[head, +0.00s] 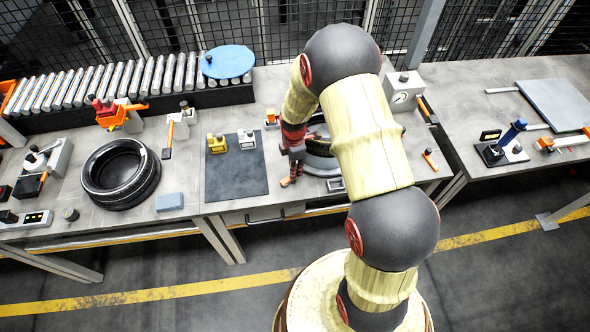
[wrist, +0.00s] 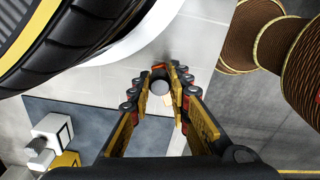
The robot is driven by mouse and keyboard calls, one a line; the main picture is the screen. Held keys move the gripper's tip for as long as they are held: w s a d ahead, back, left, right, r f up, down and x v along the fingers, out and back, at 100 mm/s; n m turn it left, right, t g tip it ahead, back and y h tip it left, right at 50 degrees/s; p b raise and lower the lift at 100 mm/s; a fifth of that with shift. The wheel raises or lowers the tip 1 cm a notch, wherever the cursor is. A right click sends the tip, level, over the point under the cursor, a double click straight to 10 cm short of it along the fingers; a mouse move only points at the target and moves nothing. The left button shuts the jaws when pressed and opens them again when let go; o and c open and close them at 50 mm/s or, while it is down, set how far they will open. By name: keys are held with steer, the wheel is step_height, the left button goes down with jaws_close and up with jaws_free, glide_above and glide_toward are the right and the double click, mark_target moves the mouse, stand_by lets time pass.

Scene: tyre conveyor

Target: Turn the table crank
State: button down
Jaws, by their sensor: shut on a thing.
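My gripper (head: 289,182) reaches down at the front of the middle table, just right of the dark mat. In the wrist view its fingers (wrist: 160,85) are closed around a small grey round knob (wrist: 159,87), which looks like the crank's handle. The rest of the crank is hidden by the fingers. A tyre on a pale round turntable (head: 325,168) stands behind and right of the gripper, partly covered by my arm. In the wrist view the tyre (wrist: 75,40) fills the upper left, with the turntable's white rim (wrist: 150,32) beside it.
The dark mat (head: 236,180) holds a yellow block (head: 216,143) and a white one (head: 247,140). A second tyre (head: 119,173) lies to the left beside a blue block (head: 169,202). A roller conveyor (head: 120,80) runs behind. A grey gauge box (head: 403,92) stands at the right.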

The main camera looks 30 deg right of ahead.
steer(key=shift+w+n, duration=0.1)
steer(key=shift+n, duration=0.2)
steer(key=c, duration=1.7)
jaws_free()
steer(key=shift+c, duration=0.2)
steer(key=shift+o, duration=0.4)
step_height(320, 180, up, 12)
